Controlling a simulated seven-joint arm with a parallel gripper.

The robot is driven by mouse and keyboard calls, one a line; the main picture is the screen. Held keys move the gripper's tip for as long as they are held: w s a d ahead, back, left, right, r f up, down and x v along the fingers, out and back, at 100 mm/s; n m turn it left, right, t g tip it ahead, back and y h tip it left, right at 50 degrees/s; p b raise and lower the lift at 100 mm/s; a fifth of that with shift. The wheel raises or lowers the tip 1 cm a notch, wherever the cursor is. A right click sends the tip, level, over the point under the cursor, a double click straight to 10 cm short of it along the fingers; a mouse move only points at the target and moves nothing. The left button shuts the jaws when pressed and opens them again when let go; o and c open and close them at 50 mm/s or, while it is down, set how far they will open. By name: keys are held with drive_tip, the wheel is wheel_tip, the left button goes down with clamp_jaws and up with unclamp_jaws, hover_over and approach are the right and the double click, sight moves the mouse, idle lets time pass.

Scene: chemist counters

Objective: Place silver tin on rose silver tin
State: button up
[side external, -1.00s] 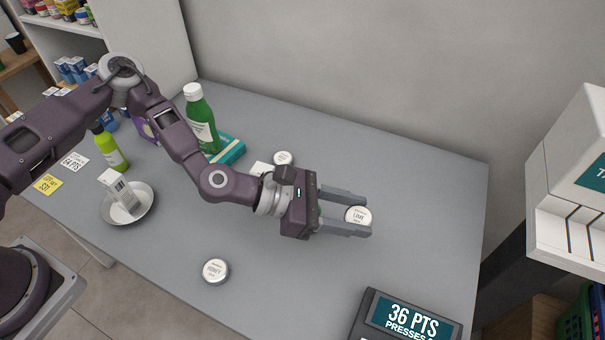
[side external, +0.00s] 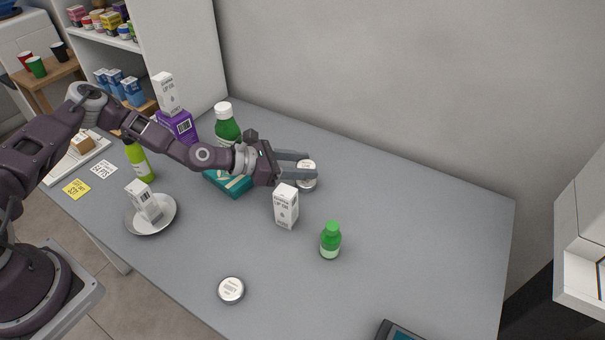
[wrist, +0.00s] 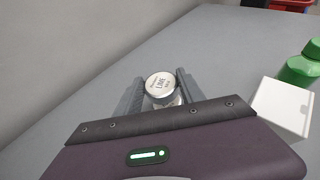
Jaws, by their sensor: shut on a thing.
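My gripper (side external: 308,164) is shut on a silver tin (wrist: 161,84) with a white lid reading "LIME". The lid faces up between the fingers, and the tin also shows in the side view (side external: 307,164). A second small tin (side external: 307,185) shows directly below it in the side view, and a pale rim (wrist: 172,100) shows under it in the wrist view. Its label is hidden. I cannot tell whether the two tins touch. Another silver tin (side external: 231,289), labelled "HONEY", lies at the front of the counter, away from my gripper.
A white box (side external: 286,207) stands just in front of my gripper, with a small green bottle (side external: 330,241) to its right. A teal box (side external: 228,183) and a tall green bottle (side external: 227,125) are left of it.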

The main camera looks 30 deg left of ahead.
drive_tip(key=shift+f, duration=1.4)
drive_tip(key=shift+f, duration=0.15)
drive_tip(key=o, duration=1.3)
drive_tip(key=shift+o, duration=0.2)
